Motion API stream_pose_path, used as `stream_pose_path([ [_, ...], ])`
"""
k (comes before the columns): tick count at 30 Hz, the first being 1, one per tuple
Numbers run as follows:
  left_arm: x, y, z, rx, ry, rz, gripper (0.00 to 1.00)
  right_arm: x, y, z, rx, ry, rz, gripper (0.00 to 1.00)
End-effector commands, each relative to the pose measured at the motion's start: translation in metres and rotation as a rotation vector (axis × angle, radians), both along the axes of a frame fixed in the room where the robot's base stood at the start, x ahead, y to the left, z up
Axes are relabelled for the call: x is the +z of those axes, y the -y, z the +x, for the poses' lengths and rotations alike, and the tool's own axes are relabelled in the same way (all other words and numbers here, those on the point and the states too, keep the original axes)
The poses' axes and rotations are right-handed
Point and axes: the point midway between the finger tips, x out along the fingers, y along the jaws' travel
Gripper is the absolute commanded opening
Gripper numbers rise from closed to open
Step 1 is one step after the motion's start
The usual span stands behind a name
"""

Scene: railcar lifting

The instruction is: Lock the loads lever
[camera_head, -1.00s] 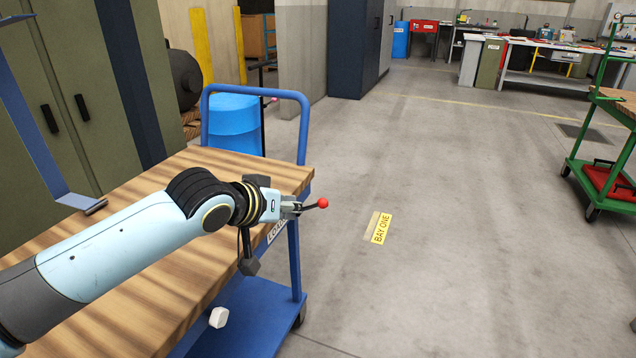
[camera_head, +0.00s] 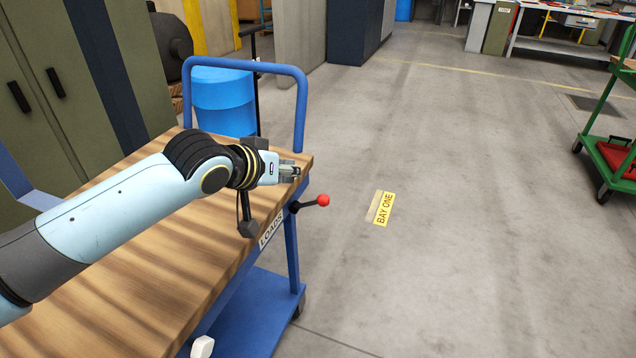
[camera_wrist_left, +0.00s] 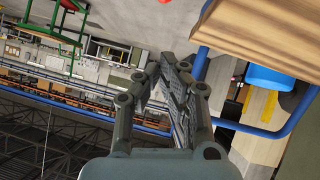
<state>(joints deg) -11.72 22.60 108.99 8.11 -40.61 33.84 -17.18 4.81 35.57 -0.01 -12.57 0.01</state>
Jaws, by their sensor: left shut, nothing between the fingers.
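The loads lever (camera_head: 309,204) is a short dark rod with a red ball (camera_head: 323,200) at its end. It sticks out to the right from the blue cart post, below the wooden top's corner, beside the LOADS label (camera_head: 271,229). My left gripper (camera_head: 291,172) is shut and empty. In the head view it appears over the cart top's right corner, above and left of the red ball, apart from it. Its closed fingers (camera_wrist_left: 178,72) also show in the left wrist view, where I cannot make out the lever. My right gripper is not in view.
The cart's wooden top (camera_head: 160,290) lies under my left arm. Its blue handle rail (camera_head: 302,110) rises behind the gripper, near a blue drum (camera_head: 224,100). A green cart (camera_head: 606,150) stands at the right. The floor around the BAY ONE sign (camera_head: 383,208) is clear.

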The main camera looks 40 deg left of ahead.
Motion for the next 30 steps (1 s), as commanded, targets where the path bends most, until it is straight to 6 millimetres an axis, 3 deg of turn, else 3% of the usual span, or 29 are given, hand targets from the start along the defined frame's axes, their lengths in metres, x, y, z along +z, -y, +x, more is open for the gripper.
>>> stream_pose_path([
  [3,-0.001,0.0,0.001,0.0,0.0,0.0,0.0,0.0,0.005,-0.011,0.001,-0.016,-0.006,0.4],
  [8,-0.01,-0.001,0.013,0.002,0.0,-0.001,0.0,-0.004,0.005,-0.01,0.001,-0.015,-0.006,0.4],
  [21,-0.063,-0.005,0.086,0.001,-0.002,-0.003,0.0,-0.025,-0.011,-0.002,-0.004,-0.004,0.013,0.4],
  [30,-0.093,0.002,0.09,0.001,-0.001,0.0,0.0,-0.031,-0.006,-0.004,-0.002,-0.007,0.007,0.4],
])
